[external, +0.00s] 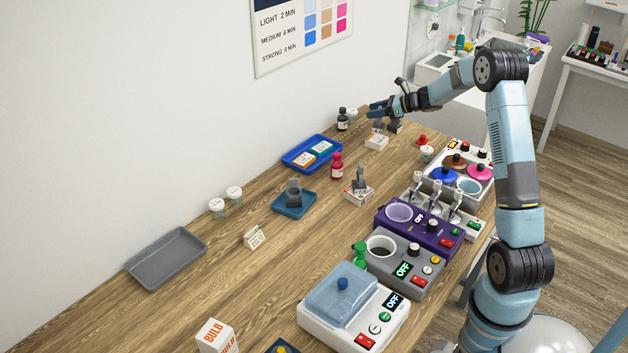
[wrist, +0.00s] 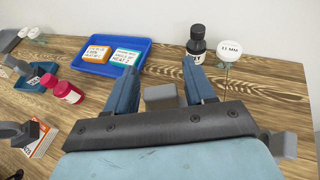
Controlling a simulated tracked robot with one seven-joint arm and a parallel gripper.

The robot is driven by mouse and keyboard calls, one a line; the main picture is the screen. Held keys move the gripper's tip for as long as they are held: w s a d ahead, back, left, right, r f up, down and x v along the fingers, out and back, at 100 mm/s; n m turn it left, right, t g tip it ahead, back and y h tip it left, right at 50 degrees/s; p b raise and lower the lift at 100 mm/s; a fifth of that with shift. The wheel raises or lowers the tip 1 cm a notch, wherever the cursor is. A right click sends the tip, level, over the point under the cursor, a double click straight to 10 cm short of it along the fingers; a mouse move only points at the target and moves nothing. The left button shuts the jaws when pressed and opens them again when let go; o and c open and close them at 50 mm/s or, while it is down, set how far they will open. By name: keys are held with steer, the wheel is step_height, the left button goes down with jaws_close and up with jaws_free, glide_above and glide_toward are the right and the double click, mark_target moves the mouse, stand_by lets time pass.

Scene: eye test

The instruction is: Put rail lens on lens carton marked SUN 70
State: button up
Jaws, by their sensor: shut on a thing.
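My gripper (external: 378,108) is at the far end of the bench, low over the wood, shut on a grey rail lens (wrist: 160,97) that shows between the fingers in the wrist view. Its lower part is hidden by my gripper. A small white carton (external: 376,143) lies just below and in front of the gripper; its print is too small to read. Another carton, white and orange (external: 358,196), lies mid-bench with a grey lens (external: 360,178) on it; it also shows in the wrist view (wrist: 42,138). A third grey lens (external: 294,194) stands on a blue tray.
A dark bottle (external: 342,122) and a white-lidded pot (wrist: 229,50) stand beyond the gripper. A blue tray (external: 325,165) with two labelled packs and a red bottle (external: 337,166) are nearer. Another grey block (wrist: 285,145) is close to the gripper's right. Machines line the bench's right side.

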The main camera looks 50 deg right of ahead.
steer(key=shift+w+f, duration=0.15)
steer(key=shift+f, duration=1.55)
steer(key=o, duration=1.5)
steer(key=shift+f, duration=0.1)
steer(key=shift+c, duration=0.2)
